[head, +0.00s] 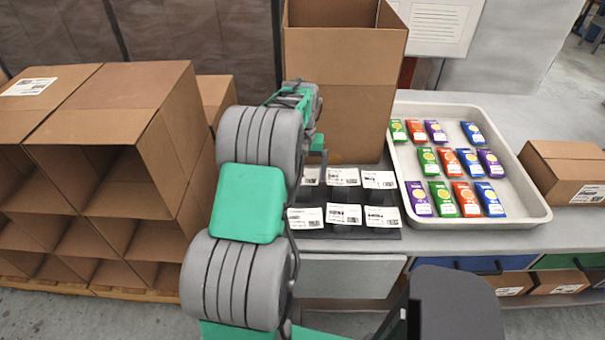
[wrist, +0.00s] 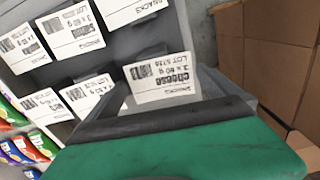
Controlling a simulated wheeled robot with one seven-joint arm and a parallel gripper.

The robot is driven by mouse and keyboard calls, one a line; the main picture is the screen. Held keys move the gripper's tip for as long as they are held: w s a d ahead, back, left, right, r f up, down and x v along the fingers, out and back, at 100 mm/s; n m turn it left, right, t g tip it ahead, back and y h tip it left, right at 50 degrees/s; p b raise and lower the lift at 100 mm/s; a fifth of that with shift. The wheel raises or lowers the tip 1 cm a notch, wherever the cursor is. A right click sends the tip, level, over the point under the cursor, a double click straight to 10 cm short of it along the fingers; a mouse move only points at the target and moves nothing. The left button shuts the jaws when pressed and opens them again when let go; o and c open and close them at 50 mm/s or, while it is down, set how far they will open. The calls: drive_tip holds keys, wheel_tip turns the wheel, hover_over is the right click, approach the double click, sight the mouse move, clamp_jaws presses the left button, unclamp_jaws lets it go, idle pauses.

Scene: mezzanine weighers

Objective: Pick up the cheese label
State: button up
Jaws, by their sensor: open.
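The cheese label (wrist: 163,79) is a white card printed "cheese", upside down in the wrist view, just beyond the dark edge of my gripper (wrist: 165,118). In the head view, the label at the back left of the dark rack (head: 310,176) matches its place, partly hidden by my arm. My gripper (head: 318,158) is open above that back left corner. Its fingertips are mostly hidden in the head view. I cannot tell whether it touches the label.
Several other white labels (head: 343,214) stand close by in two rows. A tall open carton (head: 345,100) is right behind the rack. A tray (head: 536,212) of colourful packets lies to the right. Stacked cardboard bins (head: 150,110) stand at left.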

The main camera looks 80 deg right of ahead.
drive_tip(key=shift+f, duration=0.25)
idle(0.4)
drive_tip(key=shift+c, duration=0.2)
drive_tip(key=c, duration=1)
